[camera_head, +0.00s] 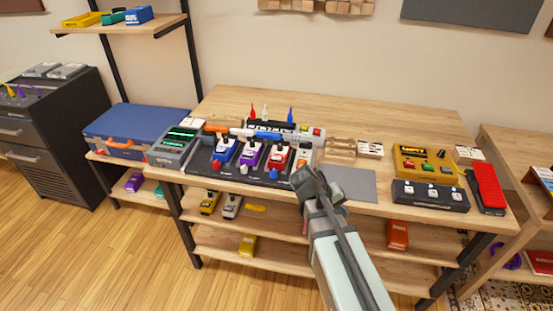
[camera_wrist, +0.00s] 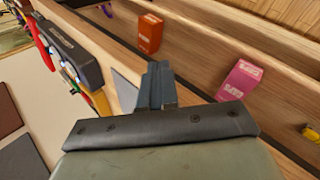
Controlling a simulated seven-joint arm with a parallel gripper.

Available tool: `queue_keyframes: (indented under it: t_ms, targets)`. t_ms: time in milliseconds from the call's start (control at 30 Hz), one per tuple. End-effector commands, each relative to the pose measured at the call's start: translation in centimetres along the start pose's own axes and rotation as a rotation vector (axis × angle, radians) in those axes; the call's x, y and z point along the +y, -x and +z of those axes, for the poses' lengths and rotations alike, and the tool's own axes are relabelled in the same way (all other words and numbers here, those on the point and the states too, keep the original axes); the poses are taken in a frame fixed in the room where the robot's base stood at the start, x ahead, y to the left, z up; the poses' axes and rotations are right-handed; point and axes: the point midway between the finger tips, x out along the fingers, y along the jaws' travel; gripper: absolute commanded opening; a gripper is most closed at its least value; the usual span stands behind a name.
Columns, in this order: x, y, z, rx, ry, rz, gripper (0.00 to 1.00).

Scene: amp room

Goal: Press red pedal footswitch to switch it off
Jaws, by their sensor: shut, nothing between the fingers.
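The red pedal (camera_head: 278,158) is the rightmost of three pedals on the dark pedalboard (camera_head: 225,172), beside a purple pedal (camera_head: 250,153) and a blue pedal (camera_head: 224,150). Its footswitch is too small to make out clearly, and I cannot tell whether it is on. My gripper (camera_head: 303,177) is shut and empty, to the right of and nearer than the red pedal, around the table's front edge. In the wrist view its closed fingers (camera_wrist: 158,84) show with nothing between them; the red pedal is not in that view.
A grey mat (camera_head: 348,184) lies right of my gripper. Further right are a yellow pedal (camera_head: 425,163), a dark three-switch pedal (camera_head: 430,196) and a long red pedal (camera_head: 487,186). Orange (camera_wrist: 149,34) and pink (camera_wrist: 240,80) boxes sit on the shelves below.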

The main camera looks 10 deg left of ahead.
Motion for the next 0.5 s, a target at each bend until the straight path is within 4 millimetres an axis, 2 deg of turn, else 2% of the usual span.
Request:
queue_keyframes:
  t_ms: [33, 233, 500]
  targets:
    - [0.3, 1.5, -1.3, 0.021, -0.016, 0.012, 0.00]
    - [1.1, 7.3, -6.2, 0.092, -0.115, 0.044, 0.00]
    - [0.4, 15.4, -13.2, 0.184, -0.286, 0.038, 0.00]
